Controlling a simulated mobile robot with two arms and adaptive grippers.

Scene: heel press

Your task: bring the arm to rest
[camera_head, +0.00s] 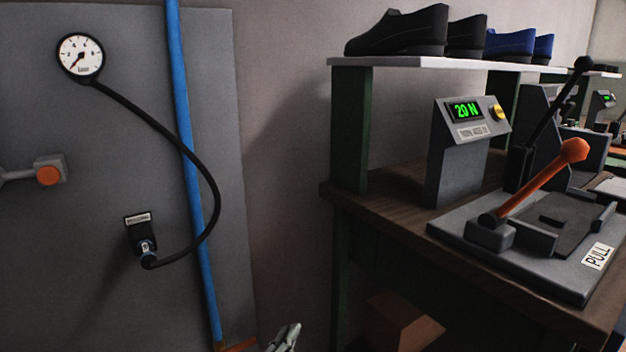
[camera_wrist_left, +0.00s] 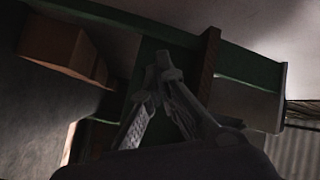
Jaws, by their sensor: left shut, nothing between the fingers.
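My left gripper (camera_head: 284,336) shows only as grey fingertips at the bottom edge of the head view, left of the workbench. In the left wrist view the same gripper (camera_wrist_left: 162,62) has its fingers together at the tips, with nothing between them. It points towards the green bench frame (camera_wrist_left: 152,48); whether it touches the frame cannot be told. My right gripper is not in view.
The workbench (camera_head: 352,203) carries a press with an orange lever (camera_head: 545,180) and a display (camera_head: 466,111) reading 20 N. A shelf (camera_head: 455,64) holds shoes. A cardboard box (camera_head: 400,322) sits below. A gauge (camera_head: 80,57) and blue pipe (camera_head: 190,130) are on the left wall.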

